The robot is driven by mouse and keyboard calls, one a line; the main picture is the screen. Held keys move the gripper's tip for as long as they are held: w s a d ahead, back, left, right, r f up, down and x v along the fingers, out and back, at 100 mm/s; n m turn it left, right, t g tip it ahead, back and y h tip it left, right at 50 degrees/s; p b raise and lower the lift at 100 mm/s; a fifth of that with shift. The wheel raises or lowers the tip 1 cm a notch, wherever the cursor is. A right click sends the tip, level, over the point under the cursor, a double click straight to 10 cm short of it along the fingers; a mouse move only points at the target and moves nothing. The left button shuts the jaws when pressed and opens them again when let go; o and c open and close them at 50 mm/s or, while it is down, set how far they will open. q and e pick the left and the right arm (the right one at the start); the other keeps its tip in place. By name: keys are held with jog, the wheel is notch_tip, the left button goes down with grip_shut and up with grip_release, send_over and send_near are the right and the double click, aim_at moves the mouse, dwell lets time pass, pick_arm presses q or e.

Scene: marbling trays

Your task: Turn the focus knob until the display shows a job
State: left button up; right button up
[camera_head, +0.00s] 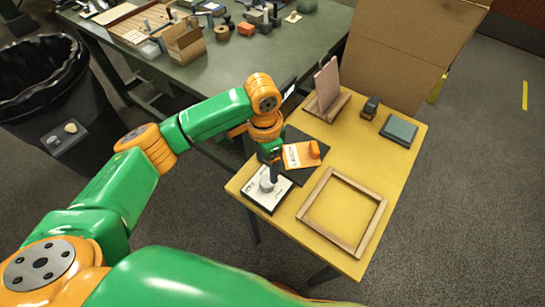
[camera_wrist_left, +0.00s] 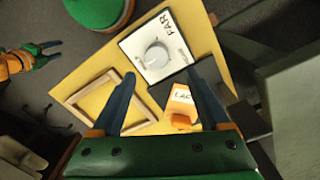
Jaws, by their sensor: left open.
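The focus knob (camera_wrist_left: 157,55) is a round grey dial on a white panel (camera_wrist_left: 130,47) lettered "FAR". The panel (camera_head: 283,193) lies at the left front corner of the yellow table. My left gripper (camera_head: 272,178) points down at the knob in the head view and partly covers it. In the left wrist view my left gripper (camera_wrist_left: 160,72) is open, its two fingers apart with the knob just beyond and between the tips. I cannot tell if they touch it. My right gripper (camera_wrist_left: 48,48) shows small at the left of that view. I cannot make out a job on any display.
An orange piece with a white label (camera_head: 297,155) lies on a dark mat beside the panel. A wooden frame (camera_head: 310,193) lies to its right. A board on a stand (camera_head: 327,85), a small dark block (camera_head: 371,107) and a grey-green pad (camera_head: 399,130) stand farther back.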

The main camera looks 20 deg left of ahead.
aim_at(267, 180)
pick_arm(q)
jog(key=f, duration=0.2)
jog(key=s+f, duration=0.1)
jog(key=f, duration=0.2)
jog(key=shift+f, duration=0.2)
jog(key=shift+d+f, duration=0.1)
jog(key=shift+f, duration=0.3)
jog(key=shift+w+f, duration=0.2)
jog(key=shift+f, duration=0.1)
pick_arm(e)
jog(key=shift+s+f, duration=0.1)
jog(key=shift+s, duration=0.2)
pick_arm(q)
jog(key=shift+s+r, duration=0.1)
grip_shut()
pick_arm(e)
jog(key=shift+r, duration=0.2)
